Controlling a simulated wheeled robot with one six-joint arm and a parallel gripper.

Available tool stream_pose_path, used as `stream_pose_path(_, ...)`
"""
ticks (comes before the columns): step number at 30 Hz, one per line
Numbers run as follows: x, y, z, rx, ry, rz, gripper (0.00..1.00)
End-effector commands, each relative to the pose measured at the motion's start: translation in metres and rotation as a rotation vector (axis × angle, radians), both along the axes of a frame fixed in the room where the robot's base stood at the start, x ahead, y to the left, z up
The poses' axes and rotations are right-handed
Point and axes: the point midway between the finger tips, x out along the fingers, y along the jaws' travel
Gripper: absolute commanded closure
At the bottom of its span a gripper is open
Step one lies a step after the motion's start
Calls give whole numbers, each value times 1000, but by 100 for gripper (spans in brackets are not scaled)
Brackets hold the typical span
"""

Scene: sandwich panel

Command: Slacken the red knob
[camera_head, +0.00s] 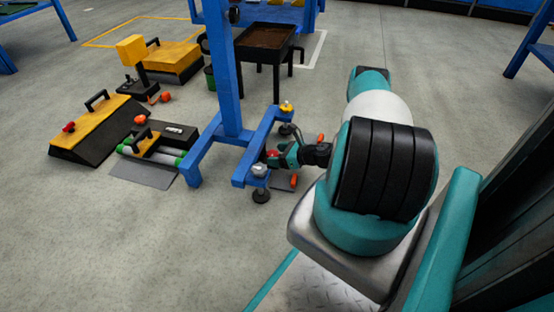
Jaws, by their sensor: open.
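A small red knob (272,154) shows at the edge of the blue frame's foot (240,170), between a silver knob (259,170) nearer to me and a yellow knob (286,107) farther off. My gripper (279,157) reaches in from the right, with its teal fingers right at the red knob. The fingers are open and partly hide the knob. At this size I cannot tell whether they touch it or stand around it.
The blue post (227,80) rises behind the foot. Orange pieces (293,181) lie close to my gripper. A yellow and black case (98,128) with another red knob (69,127) stands at the left. A dark tray table (266,40) stands behind. The front floor is clear.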

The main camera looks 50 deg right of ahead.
Motion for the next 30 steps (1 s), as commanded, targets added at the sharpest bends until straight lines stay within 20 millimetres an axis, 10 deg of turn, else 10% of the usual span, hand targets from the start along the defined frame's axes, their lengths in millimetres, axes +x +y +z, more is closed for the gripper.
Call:
stream_pose_path(12, 7, 1, -2, 1, 0, -1, 30)
stream_pose_path(18, 7, 1, -3, 1, 0, -1, 73)
stream_pose_path(30, 8, -2, -5, -5, -1, 74, 73)
